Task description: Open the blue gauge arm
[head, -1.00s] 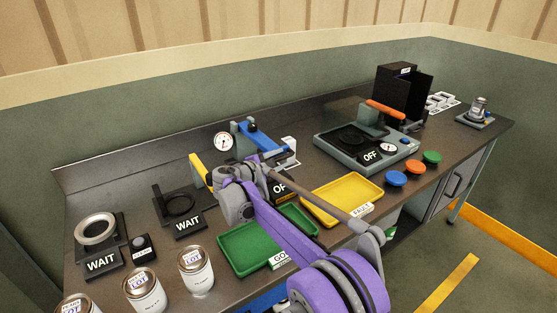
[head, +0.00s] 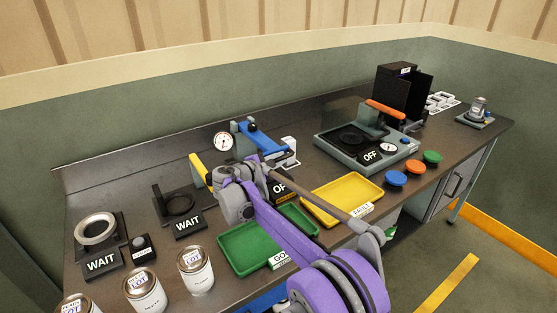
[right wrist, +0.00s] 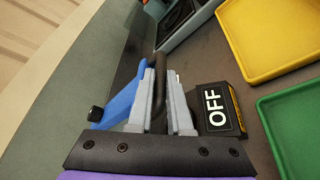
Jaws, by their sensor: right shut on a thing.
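The blue gauge arm (head: 262,139) lies low over its grey station at the back of the bench, beside a round white dial (head: 223,142). In the right wrist view the blue arm (right wrist: 119,104) runs just left of the fingers, a black knob at its end. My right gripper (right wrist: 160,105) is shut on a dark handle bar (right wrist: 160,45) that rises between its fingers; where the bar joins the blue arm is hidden. In the head view my purple right arm hides the fingertips and the front of the station. My left gripper is not in view.
An OFF sign (right wrist: 212,108) stands close right of the fingers. A green tray (head: 240,247) and a yellow tray (head: 330,212) lie in front. A yellow lever (head: 200,170) stands close left of my wrist. White cans (head: 196,270) stand front left.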

